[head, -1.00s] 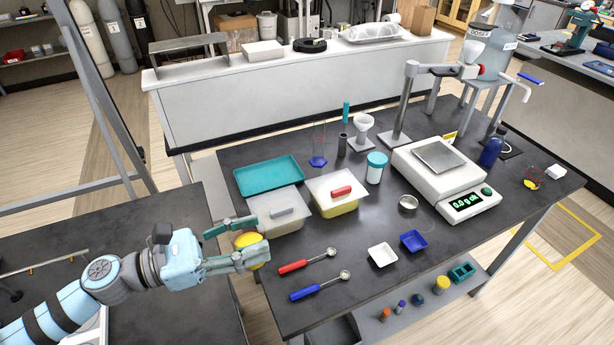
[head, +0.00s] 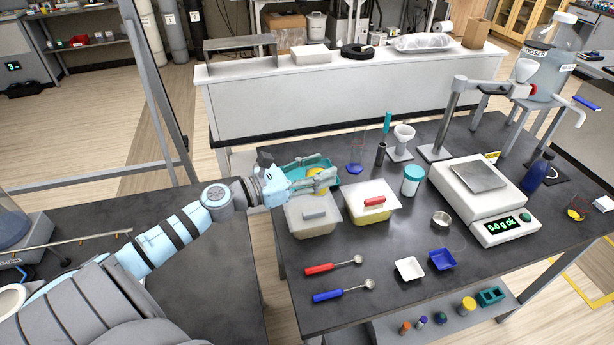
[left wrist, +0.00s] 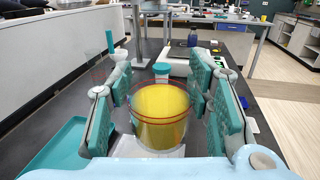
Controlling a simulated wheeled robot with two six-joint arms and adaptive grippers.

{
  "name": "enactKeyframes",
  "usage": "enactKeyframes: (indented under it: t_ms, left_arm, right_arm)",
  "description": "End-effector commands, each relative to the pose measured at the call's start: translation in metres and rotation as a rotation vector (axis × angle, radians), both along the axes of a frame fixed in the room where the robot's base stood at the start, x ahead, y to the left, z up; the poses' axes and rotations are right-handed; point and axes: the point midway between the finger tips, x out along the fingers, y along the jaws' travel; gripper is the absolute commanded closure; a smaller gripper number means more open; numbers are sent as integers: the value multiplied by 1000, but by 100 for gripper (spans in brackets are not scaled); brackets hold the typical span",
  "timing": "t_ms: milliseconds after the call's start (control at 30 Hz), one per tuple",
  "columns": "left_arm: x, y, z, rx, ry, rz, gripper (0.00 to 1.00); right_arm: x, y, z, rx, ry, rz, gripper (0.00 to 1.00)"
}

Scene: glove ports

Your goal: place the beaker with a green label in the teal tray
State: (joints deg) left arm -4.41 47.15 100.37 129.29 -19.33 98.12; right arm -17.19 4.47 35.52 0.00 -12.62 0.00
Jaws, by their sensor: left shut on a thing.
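My left gripper (head: 318,180) is shut on a clear beaker with yellow contents (head: 316,173). In the left wrist view the beaker (left wrist: 160,115) stands upright between the two fingers, with thin reddish lines around it. No green label shows on its visible side. The teal tray (head: 326,160) lies at the back left of the dark table, partly hidden behind my gripper in the head view. In the left wrist view the tray (left wrist: 62,143) is below and to the left of the beaker. The beaker is held above table height. My right gripper is not in view.
A lidded tub with a grey handle (head: 313,213) stands in front of the tray. A tub with a red handle (head: 371,201) is to its right. A glass vessel with a blue base (head: 356,167) and a white jar with a teal lid (head: 412,180) stand nearby.

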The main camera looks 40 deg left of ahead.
Motion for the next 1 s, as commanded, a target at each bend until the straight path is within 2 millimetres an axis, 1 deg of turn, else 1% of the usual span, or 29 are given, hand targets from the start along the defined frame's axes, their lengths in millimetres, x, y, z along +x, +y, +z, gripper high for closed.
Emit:
enactKeyframes:
  t_ms: [33, 67, 100, 200, 300, 400, 500, 533, 567, 667, 800, 900, 1000]
  left_arm:
    - [19, 24, 10, -1, -5, 77, 91]
    - [29, 40, 13, -2, -5, 127, 91]
    - [42, 60, 18, 0, -7, 192, 91]
    - [68, 108, 29, 0, -7, 344, 91]
    - [85, 145, 39, 0, -6, 463, 91]
    - [94, 166, 43, 1, -6, 531, 91]
    - [99, 177, 45, 1, -5, 568, 91]
    - [99, 179, 42, 2, -4, 574, 91]
    - [100, 180, 38, 1, -3, 577, 91]
    - [100, 181, 9, 2, -2, 580, 91]
    - [100, 180, -49, 3, -1, 579, 91]
    - [100, 180, -85, 3, -1, 578, 91]
    - [100, 180, -109, 3, -1, 578, 91]
  right_arm:
    - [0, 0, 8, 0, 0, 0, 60]
    - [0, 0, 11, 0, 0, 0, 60]
    - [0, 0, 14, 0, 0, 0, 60]
    - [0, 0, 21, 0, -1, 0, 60]
    - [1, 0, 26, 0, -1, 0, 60]
    - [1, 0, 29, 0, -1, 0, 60]
    - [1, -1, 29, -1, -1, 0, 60]
    - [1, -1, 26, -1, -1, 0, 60]
    - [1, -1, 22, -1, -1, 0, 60]
    - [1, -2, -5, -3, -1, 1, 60]
    - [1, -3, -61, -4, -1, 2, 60]
    - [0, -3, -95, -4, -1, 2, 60]
    - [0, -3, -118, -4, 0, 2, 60]
